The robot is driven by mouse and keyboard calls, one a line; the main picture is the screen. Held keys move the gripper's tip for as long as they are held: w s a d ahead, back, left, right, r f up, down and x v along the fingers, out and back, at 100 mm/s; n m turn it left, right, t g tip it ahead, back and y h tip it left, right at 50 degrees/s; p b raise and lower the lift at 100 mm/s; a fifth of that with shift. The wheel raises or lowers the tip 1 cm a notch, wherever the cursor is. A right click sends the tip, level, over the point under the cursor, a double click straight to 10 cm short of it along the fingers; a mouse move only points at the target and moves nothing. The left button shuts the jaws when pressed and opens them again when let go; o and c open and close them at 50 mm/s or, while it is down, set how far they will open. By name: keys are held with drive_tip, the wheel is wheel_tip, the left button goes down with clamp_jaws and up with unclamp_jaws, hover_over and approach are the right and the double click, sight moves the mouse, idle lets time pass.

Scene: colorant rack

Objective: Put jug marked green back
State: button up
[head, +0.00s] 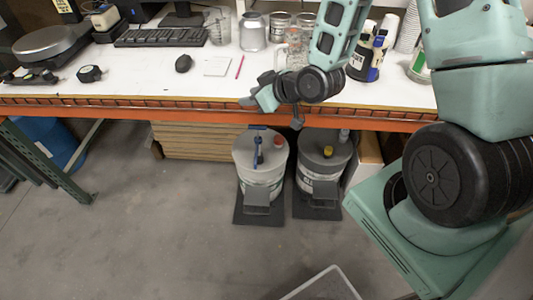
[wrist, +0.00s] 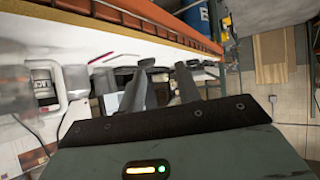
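A clear container with a green mark (head: 420,72), which looks like the jug, stands on the white bench top (head: 130,70) at the right. My arm partly hides it. My gripper (head: 272,112) is over the front edge of the bench, left of that container and well apart from it. In the wrist view its two fingers (wrist: 161,88) stand apart with nothing clearly held between them. I cannot make out the green mark in the wrist view.
A glass jug (head: 293,50), a grey tin (head: 252,32) and a clear pitcher (head: 219,28) stand behind my gripper. A mouse (head: 183,63) and keyboard (head: 162,37) lie left. Two grey drums (head: 262,165) (head: 322,165) stand beneath the orange beam (head: 180,112).

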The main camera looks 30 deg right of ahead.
drive_tip(key=s+a+r+n+g+h, duration=0.1)
drive_tip(key=s+a+r+g, duration=0.15)
drive_tip(key=s+a, duration=0.3)
drive_tip(key=s+a+r+n+g, duration=0.1)
drive_tip(key=s+a+r+g, duration=0.1)
drive_tip(key=s+a+g, duration=0.3)
drive_tip(key=s+a+r+g+h, duration=0.1)
drive_tip(key=s+r, duration=0.5)
drive_tip(key=s, duration=1)
drive_tip(key=shift+s+g+h, duration=0.15)
drive_tip(key=shift+g+h, duration=0.75)
drive_tip(key=shift+g, duration=0.05)
